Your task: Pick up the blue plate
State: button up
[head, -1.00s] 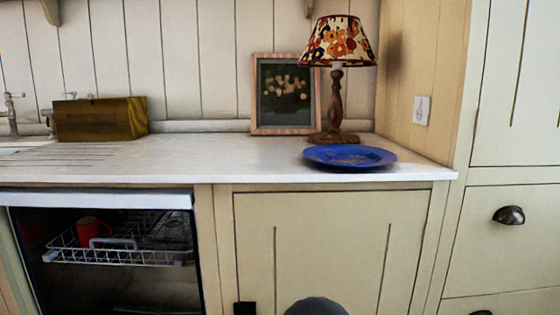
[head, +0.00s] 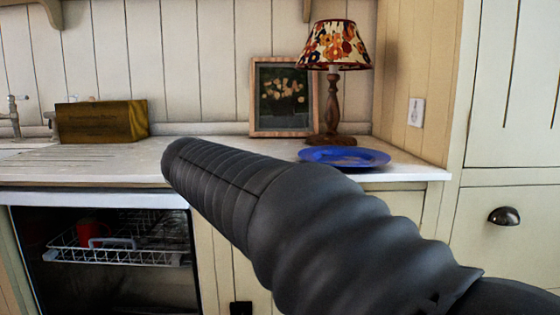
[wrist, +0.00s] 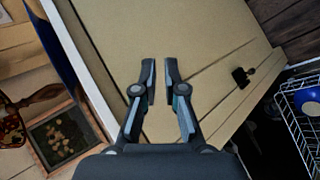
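The blue plate (head: 345,154) lies flat on the white counter (head: 420,171), near its right end and in front of the lamp. In the head view my dark arm reaches up to just below the plate, and its far end is over the counter's front edge, left of the plate. My gripper (wrist: 159,78) shows only in the wrist view. Its two fingers are apart with a narrow, empty gap, in front of the beige cabinet door (wrist: 190,25). A blue strip, which looks like the plate (wrist: 52,40), shows at the upper left there, away from the fingers.
A lamp (head: 334,47) with a flowered shade and a framed picture (head: 283,98) stand behind the plate. A wooden box (head: 101,121) stands at the left. The dishwasher (head: 100,275) below is open, with a red mug (head: 92,231) in its rack. A side wall closes the counter's right end.

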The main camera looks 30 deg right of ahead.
jog(key=w+d+r+m+g+h, duration=0.1)
jog(key=w+d+r+g+h, duration=0.15)
jog(key=w+r, duration=0.2)
jog(key=w+d+r+m+g+h, duration=0.1)
jog(key=w+r+h, duration=0.2)
jog(key=r, duration=0.3)
jog(key=shift+b+x, duration=0.5)
jog(key=shift+x, duration=6.3)
jog(key=shift+w, duration=0.25)
grip_shut()
jog(key=shift+r, duration=0.15)
